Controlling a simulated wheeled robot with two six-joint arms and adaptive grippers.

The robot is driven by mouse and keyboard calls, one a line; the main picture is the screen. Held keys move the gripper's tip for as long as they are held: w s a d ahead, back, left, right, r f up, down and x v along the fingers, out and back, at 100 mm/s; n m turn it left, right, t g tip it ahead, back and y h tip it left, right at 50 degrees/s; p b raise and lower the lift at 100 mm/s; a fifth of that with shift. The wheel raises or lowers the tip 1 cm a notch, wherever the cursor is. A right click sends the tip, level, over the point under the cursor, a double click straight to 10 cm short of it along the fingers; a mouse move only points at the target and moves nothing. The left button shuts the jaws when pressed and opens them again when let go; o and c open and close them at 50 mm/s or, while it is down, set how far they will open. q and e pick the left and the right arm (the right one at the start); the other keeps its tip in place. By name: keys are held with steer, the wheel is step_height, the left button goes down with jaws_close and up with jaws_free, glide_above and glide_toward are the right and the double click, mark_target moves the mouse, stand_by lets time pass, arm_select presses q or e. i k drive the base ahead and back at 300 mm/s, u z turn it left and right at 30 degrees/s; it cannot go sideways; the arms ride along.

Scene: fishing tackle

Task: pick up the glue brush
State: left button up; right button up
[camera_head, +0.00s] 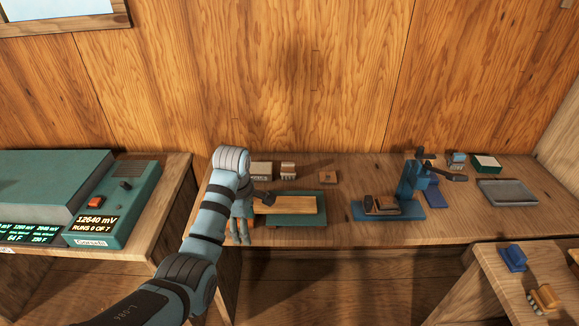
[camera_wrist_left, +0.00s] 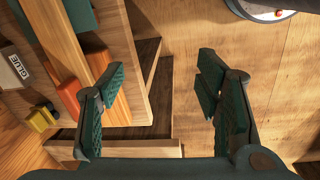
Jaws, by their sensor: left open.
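I cannot make out the glue brush for certain in either view. A pale box marked GLUE (camera_wrist_left: 18,70) shows at the left edge of the wrist view, with a yellow piece (camera_wrist_left: 42,118) and an orange block (camera_wrist_left: 70,95) near it. My left gripper (camera_head: 241,232) hangs at the front edge of the workbench, beside the green board with a wooden plank. In the wrist view its jaws (camera_wrist_left: 160,92) are apart with nothing between them. My right gripper is in neither view.
The workbench (camera_head: 350,228) holds a green board (camera_head: 297,219), a wooden plank (camera_head: 290,205), a blue vise-like stand (camera_head: 410,182) and a grey tray (camera_head: 499,191). A teal meter box (camera_head: 130,200) stands left. A side table (camera_head: 490,262) at lower right carries blue and orange pieces.

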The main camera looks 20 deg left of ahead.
mark_target(288, 169)
steer(key=i, duration=1.35)
